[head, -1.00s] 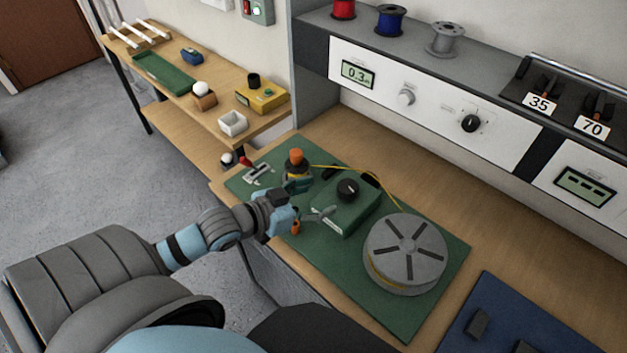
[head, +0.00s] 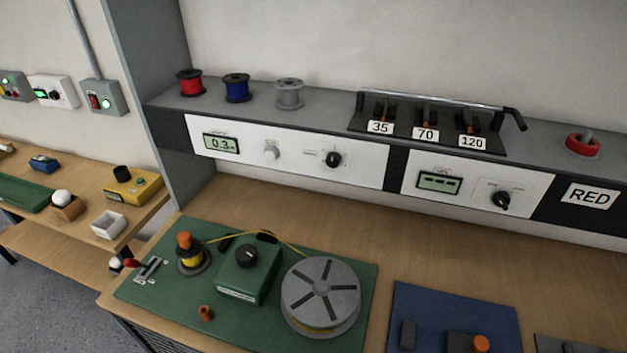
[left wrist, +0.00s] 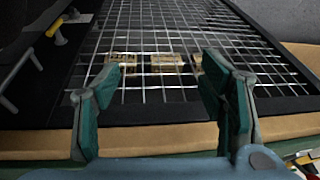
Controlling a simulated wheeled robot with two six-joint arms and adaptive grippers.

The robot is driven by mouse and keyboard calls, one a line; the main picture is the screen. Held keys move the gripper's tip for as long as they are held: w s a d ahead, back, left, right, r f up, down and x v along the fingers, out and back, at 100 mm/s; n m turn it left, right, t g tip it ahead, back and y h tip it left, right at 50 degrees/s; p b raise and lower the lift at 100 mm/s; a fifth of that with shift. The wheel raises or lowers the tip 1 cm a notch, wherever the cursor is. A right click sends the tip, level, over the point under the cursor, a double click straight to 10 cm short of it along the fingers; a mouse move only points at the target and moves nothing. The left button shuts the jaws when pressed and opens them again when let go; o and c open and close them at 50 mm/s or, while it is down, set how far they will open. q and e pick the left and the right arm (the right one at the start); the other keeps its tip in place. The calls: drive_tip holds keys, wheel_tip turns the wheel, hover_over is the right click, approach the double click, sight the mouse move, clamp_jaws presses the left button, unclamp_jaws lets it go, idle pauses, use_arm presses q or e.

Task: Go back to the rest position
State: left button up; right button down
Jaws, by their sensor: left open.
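My left gripper (left wrist: 165,105) shows in the left wrist view with its two green-padded fingers wide apart and nothing between them. Beyond the fingers is a dark-framed wire mesh (left wrist: 180,45) with several small tan blocks (left wrist: 166,62) behind it. Neither of my grippers shows in the head view now. The green mat (head: 150,288) on the bench carries a grey reel (head: 320,295), a green box with a black knob (head: 247,275) and a yellow spool with an orange top (head: 188,255). A yellow wire runs from the spool towards the reel.
A small orange piece (head: 205,313) lies on the green mat. A blue mat (head: 425,310) lies to its right. The shelf above holds red (head: 190,83), blue (head: 237,88) and grey (head: 289,93) spools. A side table (head: 40,238) stands at the left. Bare bench (head: 400,240) lies behind the mats.

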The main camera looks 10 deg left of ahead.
use_arm(q)
wheel_tip(320, 180, down, 14)
drive_tip(key=s+a+g, duration=0.1)
drive_tip(key=s+a, duration=0.1)
drive_tip(key=s, duration=0.1)
drive_tip(key=s+f+g, duration=0.1)
drive_tip(key=s+f, duration=1)
drive_tip(key=s, duration=0.2)
drive_tip(key=shift+s+f, duration=0.15)
drive_tip(key=shift+s, duration=0.05)
